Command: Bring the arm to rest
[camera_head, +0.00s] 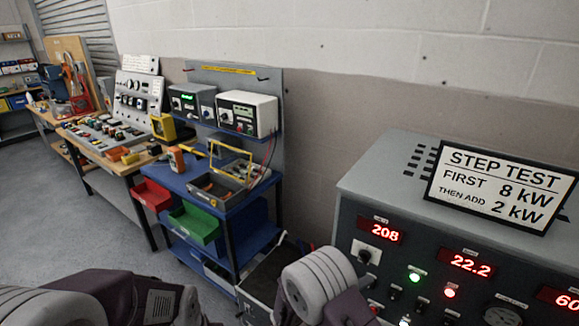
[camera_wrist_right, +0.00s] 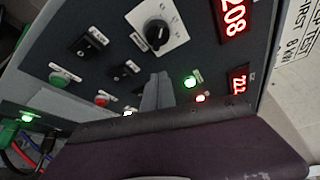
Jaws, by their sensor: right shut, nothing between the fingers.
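My right arm (camera_head: 318,287) reaches in at the bottom middle of the head view, in front of the grey test cabinet (camera_head: 362,187). Its fingers are hidden there. In the right wrist view my right gripper (camera_wrist_right: 158,80) is shut and empty, pointing at the cabinet's panel below a black rotary knob (camera_wrist_right: 157,35). I cannot tell whether it touches the panel. My left arm (camera_head: 95,300) shows only as arm links at the bottom left of the head view; its gripper is out of the picture.
The cabinet shows red readouts 208 (camera_head: 385,232) and 22.2 (camera_head: 470,262), plus lit green and red lamps. A step test sign (camera_head: 500,185) stands on top. A blue cart (camera_head: 215,190) with red and green bins and a wooden workbench (camera_head: 112,165) stand left. Grey floor (camera_head: 60,220) is open there.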

